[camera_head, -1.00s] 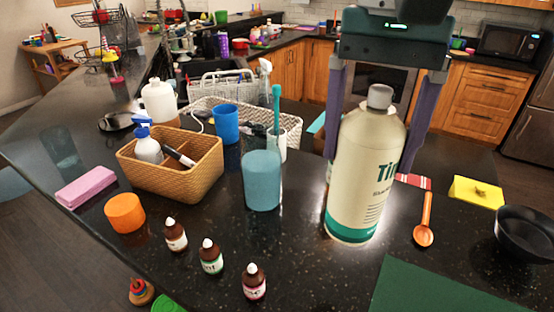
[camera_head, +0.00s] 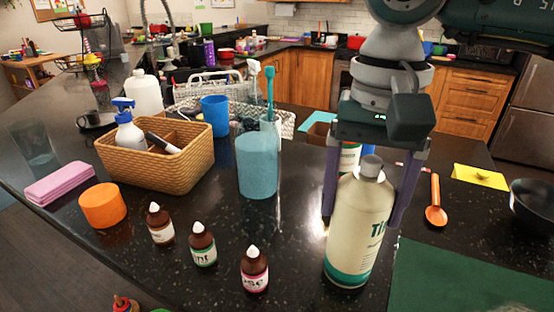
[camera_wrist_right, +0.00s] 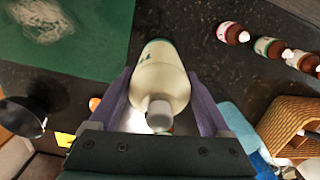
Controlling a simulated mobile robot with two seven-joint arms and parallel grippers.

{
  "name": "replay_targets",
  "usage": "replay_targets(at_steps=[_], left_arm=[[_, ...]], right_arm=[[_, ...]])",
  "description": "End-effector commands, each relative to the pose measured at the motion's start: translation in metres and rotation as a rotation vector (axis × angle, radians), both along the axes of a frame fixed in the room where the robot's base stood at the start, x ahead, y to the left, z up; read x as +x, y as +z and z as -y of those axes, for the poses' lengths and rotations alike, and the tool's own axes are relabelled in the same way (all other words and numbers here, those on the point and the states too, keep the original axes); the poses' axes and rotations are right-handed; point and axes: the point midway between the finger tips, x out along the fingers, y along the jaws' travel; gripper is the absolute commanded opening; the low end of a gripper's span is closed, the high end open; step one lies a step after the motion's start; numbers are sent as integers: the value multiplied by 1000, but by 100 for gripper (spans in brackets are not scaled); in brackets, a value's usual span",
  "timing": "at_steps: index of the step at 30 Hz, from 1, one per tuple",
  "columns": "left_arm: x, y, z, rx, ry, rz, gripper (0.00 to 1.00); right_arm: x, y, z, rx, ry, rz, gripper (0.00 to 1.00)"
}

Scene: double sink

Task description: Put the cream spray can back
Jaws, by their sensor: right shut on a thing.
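The cream spray can (camera_head: 352,222), with a teal band at its base and a grey cap, is at the front right of the dark counter in the head view. It leans slightly, and its base is at or just above the counter; I cannot tell if it touches. My right gripper (camera_head: 365,215) comes down from above with its purple fingers on both sides of the can, shut on it. In the right wrist view the can (camera_wrist_right: 160,85) lies between the fingers, cap toward the gripper. My left gripper is not in view.
Several small brown bottles (camera_head: 202,245) and a teal cup (camera_head: 257,165) stand left of the can. A wicker basket (camera_head: 175,170) is farther left. A green mat (camera_head: 450,275) and an orange spoon (camera_head: 436,205) lie right. Another can (camera_head: 349,158) is partly hidden behind my gripper.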

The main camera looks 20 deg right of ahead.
Motion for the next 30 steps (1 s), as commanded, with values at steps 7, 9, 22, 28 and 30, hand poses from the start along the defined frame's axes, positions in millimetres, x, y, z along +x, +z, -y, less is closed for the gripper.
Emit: replay_targets(at_steps=[7, 9, 22, 28, 30], left_arm=[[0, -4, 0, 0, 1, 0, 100], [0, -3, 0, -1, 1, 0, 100], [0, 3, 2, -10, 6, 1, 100], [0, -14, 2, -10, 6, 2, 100], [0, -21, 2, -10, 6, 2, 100]], right_arm=[[1, -3, 0, 1, 0, 2, 0], [0, -2, 0, 0, 0, 0, 87], [0, 3, 0, 1, 0, -1, 100], [3, 31, 0, 1, 1, 8, 100], [3, 48, 1, 1, 1, 10, 100]])
